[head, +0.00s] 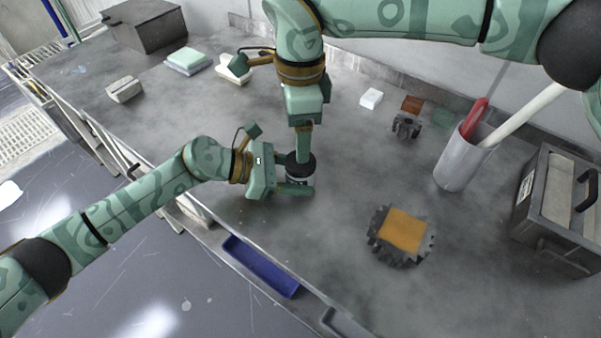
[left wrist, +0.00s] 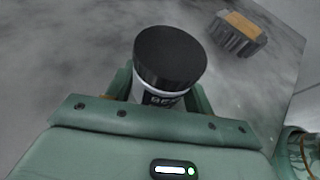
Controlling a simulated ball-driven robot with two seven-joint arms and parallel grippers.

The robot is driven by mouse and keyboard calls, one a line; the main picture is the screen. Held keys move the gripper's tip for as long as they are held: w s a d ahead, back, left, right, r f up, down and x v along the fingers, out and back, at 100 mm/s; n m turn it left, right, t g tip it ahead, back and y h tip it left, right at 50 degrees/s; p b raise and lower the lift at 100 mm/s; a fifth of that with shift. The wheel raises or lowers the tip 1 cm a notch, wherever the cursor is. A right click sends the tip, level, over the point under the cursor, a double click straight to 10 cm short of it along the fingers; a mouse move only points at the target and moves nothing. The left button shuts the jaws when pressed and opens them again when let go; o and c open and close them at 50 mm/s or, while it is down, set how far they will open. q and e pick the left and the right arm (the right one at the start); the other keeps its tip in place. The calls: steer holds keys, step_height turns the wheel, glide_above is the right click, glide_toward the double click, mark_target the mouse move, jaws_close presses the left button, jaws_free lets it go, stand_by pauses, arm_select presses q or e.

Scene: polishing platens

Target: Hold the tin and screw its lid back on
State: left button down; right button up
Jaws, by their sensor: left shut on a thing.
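The tin (head: 298,179) stands upright on the grey bench, with a white body and dark lettering. It also shows in the left wrist view (left wrist: 160,98). Its black lid (head: 299,168) sits on top, clear in the left wrist view (left wrist: 171,56); I cannot tell how tightly it is on. My left gripper (head: 297,177) comes in from the left and is shut on the tin, one finger on each side. My right gripper (head: 303,152) points down and overlaps the lid in the head view. No right finger touches the lid in the left wrist view. Its opening is hidden.
A dark gear block with an orange top (head: 403,232) lies to the right of the tin. A grey cup with tools (head: 458,165) and a dark toolbox (head: 552,212) stand farther right. A blue tray (head: 260,266) hangs at the front edge.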

mark_target(300, 173)
steer(key=shift+s+a+f+n, duration=0.15)
steer(key=shift+a+f+n, duration=0.15)
steer(key=shift+n, duration=0.4)
steer(key=shift+r+n, duration=0.15)
steer(key=shift+n, duration=0.85)
steer(key=n, duration=0.2)
steer(key=r+n, duration=0.1)
steer(key=shift+w+d+n, duration=0.25)
steer(key=shift+w+n, duration=0.05)
steer(key=shift+w, duration=0.1)
steer(key=shift+d+n, duration=0.25)
steer(key=shift+n, duration=0.75)
steer(key=shift+f, duration=3.95)
